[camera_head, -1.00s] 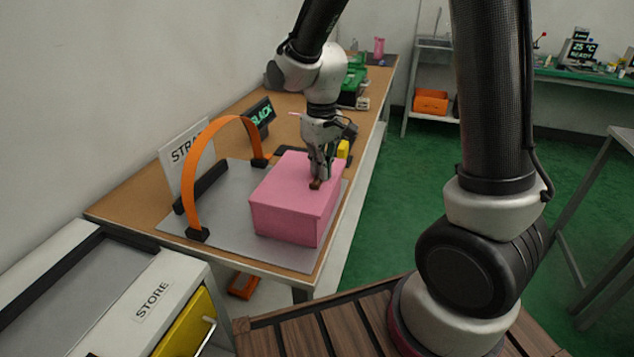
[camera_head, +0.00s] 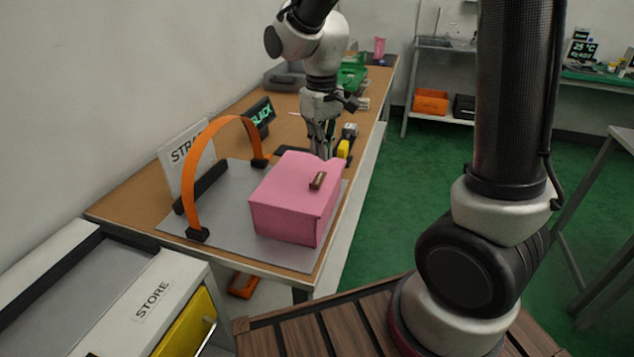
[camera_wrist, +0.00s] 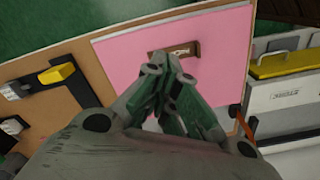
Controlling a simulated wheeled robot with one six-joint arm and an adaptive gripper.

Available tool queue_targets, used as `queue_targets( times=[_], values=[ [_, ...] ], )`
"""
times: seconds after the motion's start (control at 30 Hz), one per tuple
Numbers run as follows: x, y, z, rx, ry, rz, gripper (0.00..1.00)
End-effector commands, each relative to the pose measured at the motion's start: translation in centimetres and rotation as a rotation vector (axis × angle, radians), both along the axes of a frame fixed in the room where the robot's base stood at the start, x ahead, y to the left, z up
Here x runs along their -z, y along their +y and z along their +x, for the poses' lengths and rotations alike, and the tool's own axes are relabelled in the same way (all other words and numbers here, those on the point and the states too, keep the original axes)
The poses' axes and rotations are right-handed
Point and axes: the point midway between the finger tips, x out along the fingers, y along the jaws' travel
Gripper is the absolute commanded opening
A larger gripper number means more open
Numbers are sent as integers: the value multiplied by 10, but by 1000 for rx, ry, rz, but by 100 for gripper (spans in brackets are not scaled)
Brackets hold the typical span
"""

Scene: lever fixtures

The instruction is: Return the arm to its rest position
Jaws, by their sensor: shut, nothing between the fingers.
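My gripper (camera_head: 322,153) is shut and empty. In the head view it hangs just behind the pink box, with its fingertips partly hidden by the box's back edge. The pink box (camera_head: 290,205) sits on a grey plate on the wooden table, with a small brown handle (camera_head: 317,181) on its top. In the wrist view my gripper (camera_wrist: 165,72) points toward the pink top (camera_wrist: 220,55), and the brown handle (camera_wrist: 175,50) lies just beyond the fingertips, apparently apart from them.
An orange strap arch (camera_head: 192,180) and a sign (camera_head: 185,150) stand left of the box. A small black display (camera_head: 261,112) and a yellow item (camera_head: 343,149) are close to the arm. A white drawer unit (camera_head: 150,295) is at front left. Green floor (camera_head: 430,200) is open at right.

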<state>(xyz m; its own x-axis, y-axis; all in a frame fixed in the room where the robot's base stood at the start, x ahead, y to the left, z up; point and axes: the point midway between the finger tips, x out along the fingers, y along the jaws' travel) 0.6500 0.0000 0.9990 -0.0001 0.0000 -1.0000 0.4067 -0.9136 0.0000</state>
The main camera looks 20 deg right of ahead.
Motion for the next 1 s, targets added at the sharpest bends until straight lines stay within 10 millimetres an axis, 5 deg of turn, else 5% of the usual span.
queue_targets(
  times=[0.67, 0.8, 1.0],
  values=[
    [-15, -1, -2, 5, 7, -3, 0],
    [-9, -12, -29, 19, 60, -23, 0],
    [-47, -58, -84, 112, 3, 0, 0]
  ],
)
